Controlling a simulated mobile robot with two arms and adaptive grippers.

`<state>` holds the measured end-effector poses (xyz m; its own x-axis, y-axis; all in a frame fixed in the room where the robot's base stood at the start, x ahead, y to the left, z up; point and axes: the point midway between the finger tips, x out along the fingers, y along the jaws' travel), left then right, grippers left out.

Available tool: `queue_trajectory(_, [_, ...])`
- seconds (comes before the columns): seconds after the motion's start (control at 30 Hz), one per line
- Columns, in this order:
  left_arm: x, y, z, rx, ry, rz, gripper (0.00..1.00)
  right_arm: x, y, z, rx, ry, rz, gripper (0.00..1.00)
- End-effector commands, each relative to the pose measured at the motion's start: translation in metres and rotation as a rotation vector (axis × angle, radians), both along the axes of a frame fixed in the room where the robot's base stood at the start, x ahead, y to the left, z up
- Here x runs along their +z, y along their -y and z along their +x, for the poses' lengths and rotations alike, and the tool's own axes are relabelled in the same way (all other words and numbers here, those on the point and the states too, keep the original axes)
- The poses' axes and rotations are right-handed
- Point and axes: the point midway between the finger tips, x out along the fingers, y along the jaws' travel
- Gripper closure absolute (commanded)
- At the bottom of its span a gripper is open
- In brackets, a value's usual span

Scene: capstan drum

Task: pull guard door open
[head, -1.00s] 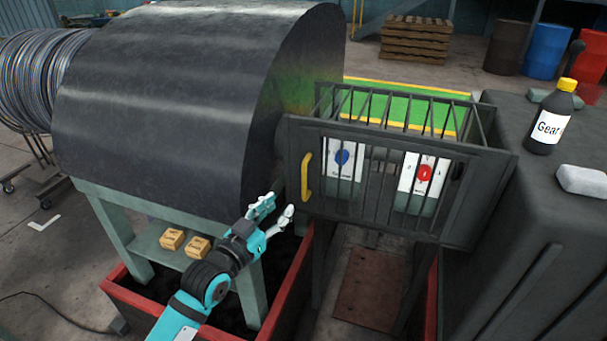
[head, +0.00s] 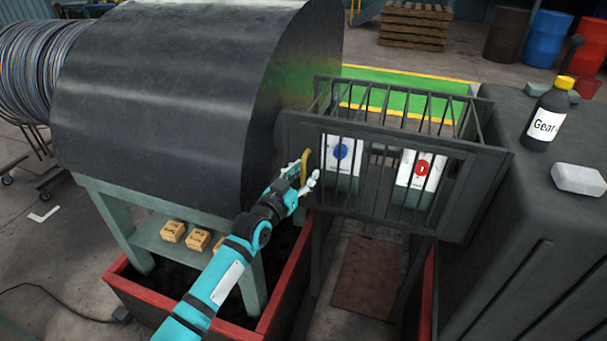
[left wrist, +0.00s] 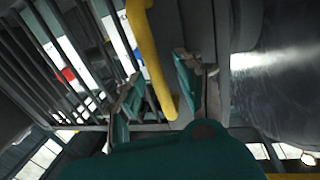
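The guard door (head: 386,215) is a dark barred panel on the front of a cage and looks shut. Its yellow handle (head: 307,157) is at its left edge. My left gripper (head: 307,171) is at the handle with its fingers apart. In the left wrist view the yellow handle (left wrist: 151,50) runs between the two open fingers, with gaps on both sides. Behind the bars are a panel with a blue button (head: 341,152) and one with a red button (head: 422,167). My right gripper is not in view.
A big dark drum housing (head: 180,90) stands left of the cage, above a red-rimmed bin (head: 160,300). A dark cabinet (head: 520,230) with a bottle (head: 547,122) and a pale block (head: 578,179) stands to the right. The floor before the door looks open.

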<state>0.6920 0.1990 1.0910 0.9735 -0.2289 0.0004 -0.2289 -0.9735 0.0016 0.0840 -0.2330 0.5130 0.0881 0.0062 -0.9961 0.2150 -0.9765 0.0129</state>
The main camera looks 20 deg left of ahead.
Motion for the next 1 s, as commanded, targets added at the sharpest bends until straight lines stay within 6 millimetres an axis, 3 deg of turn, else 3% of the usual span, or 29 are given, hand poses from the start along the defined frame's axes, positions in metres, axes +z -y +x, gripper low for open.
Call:
queue_trajectory(0.03, [-0.0001, 0.0000, -0.0001, 0.000, 0.000, 0.000, 0.64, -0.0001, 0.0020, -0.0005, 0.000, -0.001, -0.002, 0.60])
queue_trajectory(0.3, [-0.0001, -0.0004, -0.0003, 0.000, 0.000, 0.000, 0.99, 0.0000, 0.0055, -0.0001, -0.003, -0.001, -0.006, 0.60])
queue_trajectory(1.0, [-0.0008, 0.0058, 0.0037, 0.003, -0.001, -0.002, 1.00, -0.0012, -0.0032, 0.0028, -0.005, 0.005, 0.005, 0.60])
